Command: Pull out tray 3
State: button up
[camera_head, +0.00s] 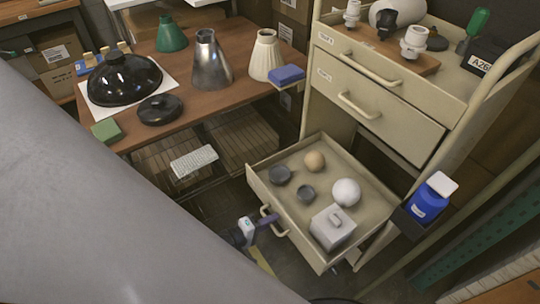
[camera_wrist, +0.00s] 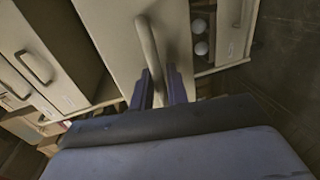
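The lowest tray of the beige cart, taken as tray 3 (camera_head: 262,180), stands pulled well out of the cart. Its label cannot be read. It holds a tan ball, a white ball, two dark round pieces and a grey box. My gripper (camera_head: 262,226) is at the front of this tray, at its curved handle (camera_head: 280,229). In the wrist view the handle (camera_wrist: 149,45) runs between the two fingers of my gripper (camera_wrist: 162,88). The fingers sit close on both sides of it and appear shut on it. The contact is partly hidden.
Two upper drawers (camera_head: 385,95) of the cart are shut. A wooden table (camera_head: 195,95) with lamp shades stands at the left. Floor shows below the tray.

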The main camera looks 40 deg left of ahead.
jog(key=shift+s, duration=0.1)
dwell(0.3)
jog(key=b+v, duration=0.1)
jog(key=v, duration=1.2)
jog(key=shift+s, duration=0.3)
jog(key=shift+a, duration=0.1)
